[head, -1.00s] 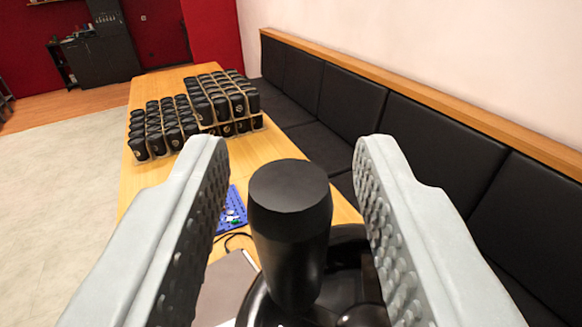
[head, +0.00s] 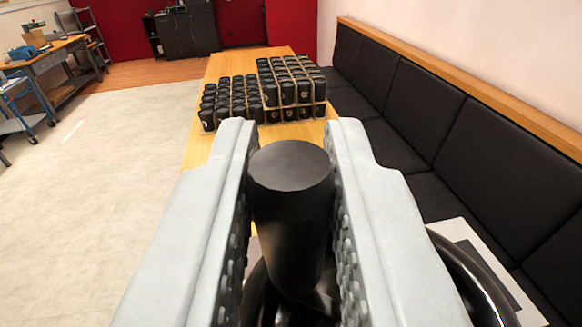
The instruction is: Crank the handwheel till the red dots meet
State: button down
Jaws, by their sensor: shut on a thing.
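A black cylindrical handle (head: 290,200) stands upright from the handwheel. My gripper (head: 290,145) is shut on the handle, one pale studded finger on each side of it. The handwheel's glossy black rim (head: 470,275) shows at the lower right, behind and below the right finger. The rest of the wheel is mostly hidden by the fingers. No red dots show in this view.
Several rows of black cups or bottles (head: 235,100) stand on the wooden table (head: 225,68) ahead. A black padded bench (head: 410,95) runs along the right wall. A workbench (head: 45,55) stands far left; the pale floor (head: 110,180) there is clear.

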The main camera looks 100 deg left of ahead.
jog(key=n+g+h, duration=0.1)
jog(key=n+g, duration=0.1)
jog(key=g, duration=0.1)
jog(key=d+n+g, duration=0.1)
jog(key=n+g, duration=0.1)
jog(key=g, duration=0.1)
jog(key=shift+g+h, duration=0.4)
jog(key=shift+d+n+g+h, duration=0.25)
jog(key=shift+n+g+h, duration=0.4)
jog(key=shift+n+g, duration=0.3)
jog(key=shift+d+n+g+h, duration=0.2)
jog(key=shift+n+g+h, duration=0.45)
jog(key=shift+n+g, duration=0.3)
jog(key=shift+s+g, duration=0.1)
jog(key=shift+g, duration=0.2)
jog(key=shift+r, duration=0.1)
jog(key=c, duration=1.4)
grip_release()
jog(key=shift+o, duration=0.2)
